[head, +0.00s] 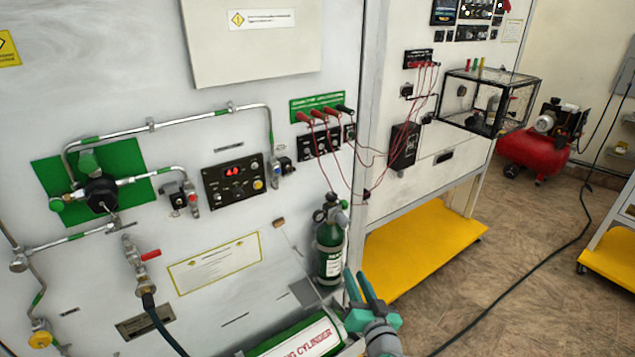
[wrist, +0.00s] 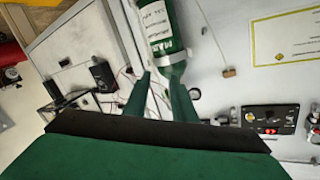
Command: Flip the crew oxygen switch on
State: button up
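The black control panel (head: 234,182) with a red lit display, small switches and a yellow knob is on the white wall panel, left of centre. It also shows at the right of the wrist view (wrist: 270,118). Its labels are too small to read, so I cannot tell which switch is the crew oxygen one or how it is set. My gripper (head: 357,272) is low in the head view, to the right of and below that panel and well apart from it. In the wrist view its two teal fingers (wrist: 160,76) stand apart with nothing held between them.
A green cylinder (head: 329,250) stands close behind my gripper. A green and white cylinder (head: 300,338) lies below. Red leads (head: 365,165), metal pipes (head: 190,119) and a red-handled valve (head: 148,255) run along the wall. A yellow base (head: 425,240) and open floor lie right.

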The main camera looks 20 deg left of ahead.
jog(key=w+r+n+y, duration=0.1)
jog(key=r, duration=0.2)
jog(key=w+a+r+n+g+y, duration=0.1)
jog(key=w+r, duration=0.1)
jog(key=r, duration=0.2)
jog(key=w+a+r+n+y, duration=0.1)
jog(key=r, duration=0.3)
jog(key=shift+w+a+r+g, duration=0.2)
jog(key=shift+w+g, duration=0.1)
jog(key=shift+w, duration=0.1)
jog(key=n+g+y, duration=0.4)
jog(key=n, duration=0.2)
send_near(311, 155)
jog(key=x, duration=0.7)
jog(key=shift+a+f, duration=0.25)
jog(key=shift+d+m, duration=0.2)
jog(key=shift+m, duration=0.1)
jog(key=shift+c, duration=0.7)
grip_shut()
